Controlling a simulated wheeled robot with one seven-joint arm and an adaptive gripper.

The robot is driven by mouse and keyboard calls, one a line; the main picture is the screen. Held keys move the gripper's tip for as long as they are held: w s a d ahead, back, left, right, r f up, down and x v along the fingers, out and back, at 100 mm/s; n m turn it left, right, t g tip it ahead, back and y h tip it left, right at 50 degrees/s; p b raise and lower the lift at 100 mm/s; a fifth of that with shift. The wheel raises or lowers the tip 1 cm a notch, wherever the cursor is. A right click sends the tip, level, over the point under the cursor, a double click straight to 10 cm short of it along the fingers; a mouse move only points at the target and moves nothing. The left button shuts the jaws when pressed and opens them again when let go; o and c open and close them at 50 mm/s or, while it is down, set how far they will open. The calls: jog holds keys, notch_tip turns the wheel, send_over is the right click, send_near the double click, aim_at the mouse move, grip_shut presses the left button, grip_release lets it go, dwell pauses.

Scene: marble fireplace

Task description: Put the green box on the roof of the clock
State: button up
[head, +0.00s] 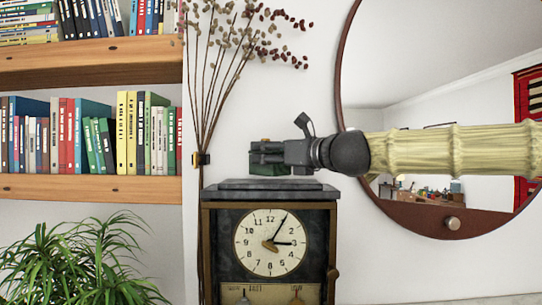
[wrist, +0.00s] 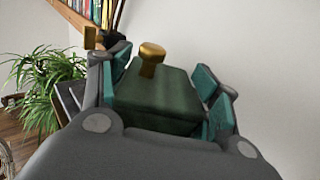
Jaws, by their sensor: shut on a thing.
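The clock (head: 268,245) stands in the lower middle of the head view, with a white dial and a flat, stepped grey roof (head: 270,190). My gripper (head: 266,158) reaches in from the right, just above the roof. It is shut on the green box (head: 268,170), which shows below the fingers. In the wrist view the green box (wrist: 155,95) sits between the two teal finger pads, with a gold knob (wrist: 151,53) on it. The box is very close to the roof; I cannot tell if they touch. The dark edge of the roof shows at left in the wrist view.
Dried stems (head: 212,100) rise just left of the clock. Bookshelves (head: 90,188) and a green plant (head: 85,262) are farther left. A round mirror (head: 450,222) hangs behind my arm at right. The wall between clock and mirror is bare.

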jog(key=shift+w+f, duration=0.1)
jog(key=shift+f, duration=0.45)
jog(key=shift+f, duration=0.1)
jog(key=shift+f, duration=0.1)
jog(key=o, duration=1.2)
